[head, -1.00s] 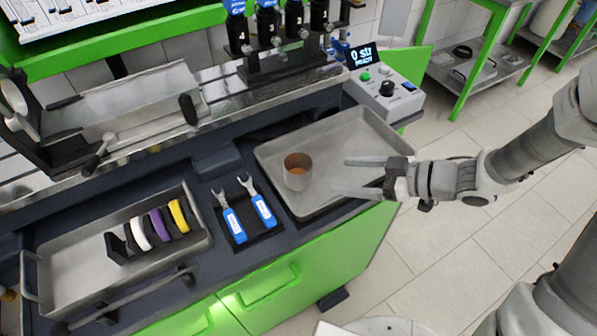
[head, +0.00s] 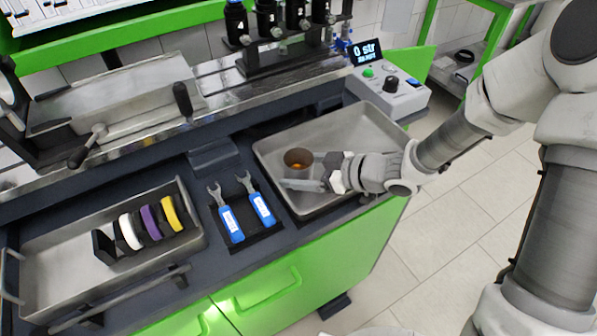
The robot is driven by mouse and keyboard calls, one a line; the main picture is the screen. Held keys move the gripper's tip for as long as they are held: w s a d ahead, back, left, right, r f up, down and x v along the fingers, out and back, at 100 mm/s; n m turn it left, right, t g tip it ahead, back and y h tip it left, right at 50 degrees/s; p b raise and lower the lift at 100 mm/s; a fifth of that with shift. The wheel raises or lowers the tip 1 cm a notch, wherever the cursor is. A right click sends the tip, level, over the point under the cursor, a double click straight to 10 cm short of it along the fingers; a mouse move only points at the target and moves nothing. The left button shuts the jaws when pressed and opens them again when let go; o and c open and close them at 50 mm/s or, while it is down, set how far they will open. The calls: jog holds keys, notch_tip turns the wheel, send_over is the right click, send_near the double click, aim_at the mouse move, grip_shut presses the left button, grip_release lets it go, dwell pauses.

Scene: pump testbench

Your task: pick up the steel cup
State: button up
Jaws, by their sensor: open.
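The steel cup (head: 297,160) stands upright in the metal tray (head: 356,134) on the right of the bench, with something orange-brown visible inside. My gripper (head: 303,172) reaches in from the right at the cup. One finger shows low in front of the cup; the other is hidden behind the cup or the hand. The jaws are open, with the cup apparently between them. I cannot tell whether either finger touches it. The lower part of the cup is hidden by the near finger.
Two blue-handled wrenches (head: 231,224) lie left of the tray. A second tray (head: 60,285) at the left holds a row of coloured rings (head: 149,221). A control box (head: 388,88) with a display stands behind the right tray. The right tray is otherwise clear.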

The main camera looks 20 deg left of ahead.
aim_at(300, 148)
jog(key=c, duration=1.1)
jog(key=shift+r, duration=0.15)
jog(key=shift+s+d+r+p, duration=0.15)
jog(key=shift+r+p, duration=0.25)
jog(key=shift+p, duration=0.05)
notch_tip(300, 148, up, 6)
jog(key=p, duration=0.2)
jog(key=shift+p, duration=0.3)
jog(key=s+d, duration=0.1)
jog(key=d, duration=0.1)
jog(key=s+d, duration=0.4)
jog(key=shift+d+p, duration=0.3)
jog(key=shift+p, duration=0.1)
jog(key=s+d+p, duration=0.7)
jog(key=d+p, duration=0.1)
jog(key=p, duration=0.7)
jog(key=shift+d+p, duration=0.3)
jog(key=shift+p, duration=0.05)
jog(key=shift+s, duration=0.1)
